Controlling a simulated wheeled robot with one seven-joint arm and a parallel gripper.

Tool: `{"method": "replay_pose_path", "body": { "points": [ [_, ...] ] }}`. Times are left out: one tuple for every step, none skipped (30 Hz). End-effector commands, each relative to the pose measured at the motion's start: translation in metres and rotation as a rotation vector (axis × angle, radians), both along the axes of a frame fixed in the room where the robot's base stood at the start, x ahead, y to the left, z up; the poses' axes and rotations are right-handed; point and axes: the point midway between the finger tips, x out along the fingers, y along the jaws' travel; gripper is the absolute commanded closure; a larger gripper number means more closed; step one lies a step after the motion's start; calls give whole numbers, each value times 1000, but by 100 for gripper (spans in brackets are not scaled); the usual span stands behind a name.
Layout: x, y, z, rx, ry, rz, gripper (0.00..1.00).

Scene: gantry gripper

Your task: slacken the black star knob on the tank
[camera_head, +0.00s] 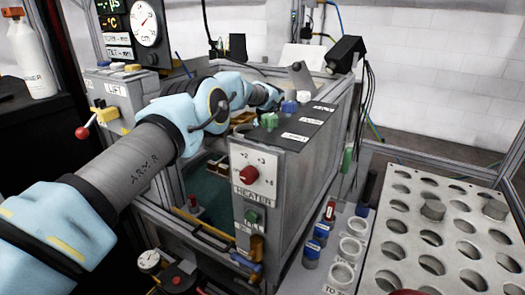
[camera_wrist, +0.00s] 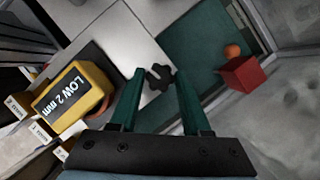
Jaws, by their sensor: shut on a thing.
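The black star knob (camera_wrist: 159,77) shows in the wrist view, between the tips of my two green fingers. My gripper (camera_wrist: 161,73) is shut on it. A pale grey plate lies behind the knob, beside a dark green area (camera_wrist: 198,43). In the head view, the tank (camera_head: 318,160) is a grey metal box with a heater panel on its near side. My arm reaches over it from the left. The knob and my fingertips are hidden in that view.
The wrist view shows a yellow block marked LOW 2 mm (camera_wrist: 74,93) at left and a red block (camera_wrist: 243,74) at right. In the head view, a red heater dial (camera_head: 250,175) faces forward, and a perforated rack (camera_head: 449,222) stands at right.

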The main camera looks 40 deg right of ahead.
Motion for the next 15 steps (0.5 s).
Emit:
{"method": "replay_pose_path", "body": {
  "points": [
    [0,-1,-4,-2,-2,25,100],
    [0,-1,-3,-2,-2,38,100],
    [0,0,-2,-1,-3,49,100],
    [0,0,-1,-1,-2,55,100],
    [0,0,-1,-1,-2,58,100],
    [0,0,0,-2,-1,60,100],
    [0,0,0,-1,-2,61,100],
    [0,0,0,-1,0,60,100],
    [0,0,0,-1,-1,59,100],
    [0,0,0,-1,-1,59,100],
    [0,0,0,-1,-1,59,100],
    [0,0,0,-1,-1,59,100],
    [0,0,0,-1,-1,59,52],
    [0,0,0,-1,-1,59,48],
    [0,0,0,-1,-1,59,44]
  ]
}}
